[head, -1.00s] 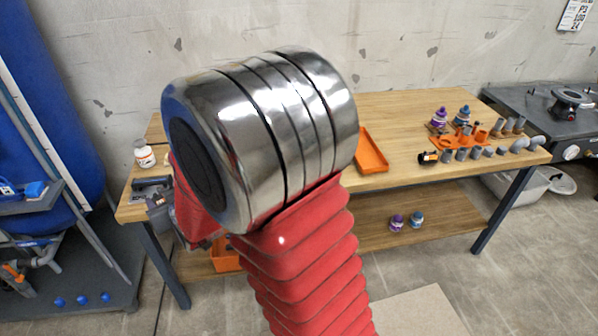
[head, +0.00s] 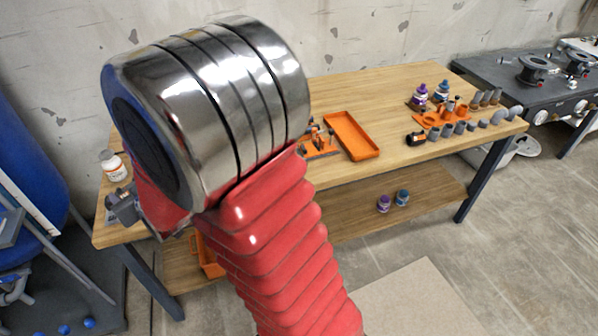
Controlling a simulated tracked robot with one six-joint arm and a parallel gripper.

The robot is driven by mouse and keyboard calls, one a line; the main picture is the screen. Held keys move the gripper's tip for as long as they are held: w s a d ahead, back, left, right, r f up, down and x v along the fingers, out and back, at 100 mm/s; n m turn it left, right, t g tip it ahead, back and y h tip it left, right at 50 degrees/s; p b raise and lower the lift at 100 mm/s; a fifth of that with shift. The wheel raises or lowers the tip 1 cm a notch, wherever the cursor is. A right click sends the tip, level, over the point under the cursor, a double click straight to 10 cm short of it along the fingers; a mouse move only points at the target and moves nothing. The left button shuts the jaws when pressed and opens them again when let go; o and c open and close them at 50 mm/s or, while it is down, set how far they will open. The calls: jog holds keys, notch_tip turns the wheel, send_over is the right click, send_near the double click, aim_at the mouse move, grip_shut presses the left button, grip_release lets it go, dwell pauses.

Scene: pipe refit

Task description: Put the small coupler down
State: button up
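My own arm, with its chrome joint and red ribbed sleeve, fills the left and middle of the head view and hides part of the bench. A dark grey shape (head: 122,207) shows at the left end of the bench beside the red sleeve. I cannot tell whether it is part of my gripper or a thing on the bench. No fingertips can be made out. Several grey pipe fittings (head: 460,128) stand in a row at the right of the bench. I cannot tell whether the small coupler is among them or hidden behind my arm.
The wooden bench (head: 385,155) has an orange tray (head: 352,137) and an orange rack (head: 433,119) on it. A white bottle (head: 113,166) stands at its left end. Purple and blue bottles stand at the right. A lower shelf (head: 430,195) holds two small bottles (head: 384,204).

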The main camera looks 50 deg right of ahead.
jog(key=shift+a, duration=0.25)
jog(key=shift+d, duration=0.1)
jog(key=s+d+f+m+h, duration=0.1)
jog(key=s+d+m+h, duration=0.1)
jog(key=d, duration=1.2)
jog(key=s+d+f+m+h, duration=0.1)
jog(key=d+h, duration=0.1)
jog(key=d, duration=1.1)
jog(key=s+d+f+m+g+h, duration=0.1)
jog(key=s+d+f, duration=0.1)
jog(key=s+d, duration=0.6)
jog(key=s+d+f+m+g+h, duration=0.1)
jog(key=s+d, duration=0.6)
jog(key=d, duration=0.7)
jog(key=shift+s+f+m+h, duration=0.35)
jog(key=shift+f+m+h, duration=0.05)
jog(key=shift+f+m, duration=0.1)
jog(key=shift+f, duration=2.9)
